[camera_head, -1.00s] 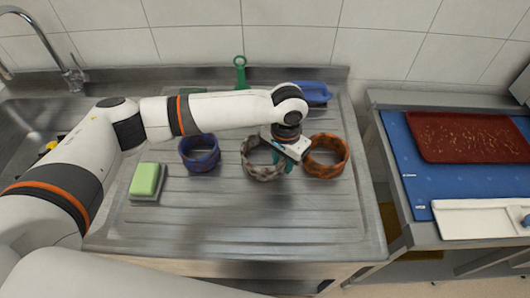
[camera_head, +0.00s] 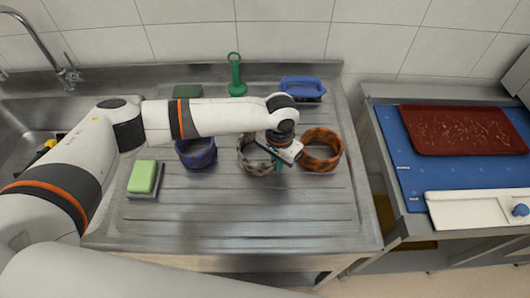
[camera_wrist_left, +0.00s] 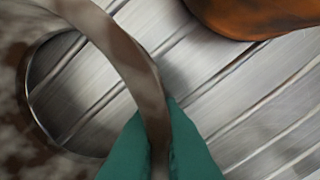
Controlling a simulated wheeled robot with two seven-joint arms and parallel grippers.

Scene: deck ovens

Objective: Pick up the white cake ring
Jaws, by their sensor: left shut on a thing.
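The white cake ring (camera_head: 255,166), mottled with grey-brown, is on the steel drainboard between a blue ring and an orange ring in the head view. My left gripper (camera_head: 279,166) is at its right side and is shut on its wall. In the left wrist view the ring's wall (camera_wrist_left: 118,48) runs between the green fingertips (camera_wrist_left: 160,145). I cannot tell whether the ring is clear of the drainboard. The gripper body hides part of its right side. My right gripper is not in view.
The blue ring (camera_head: 196,153) is to the left, and the orange ring (camera_head: 321,160) is close on the right. A green sponge (camera_head: 143,176) lies at the front left. A green brush (camera_head: 236,80) and blue brush (camera_head: 303,87) are behind. The drainboard's front is clear.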

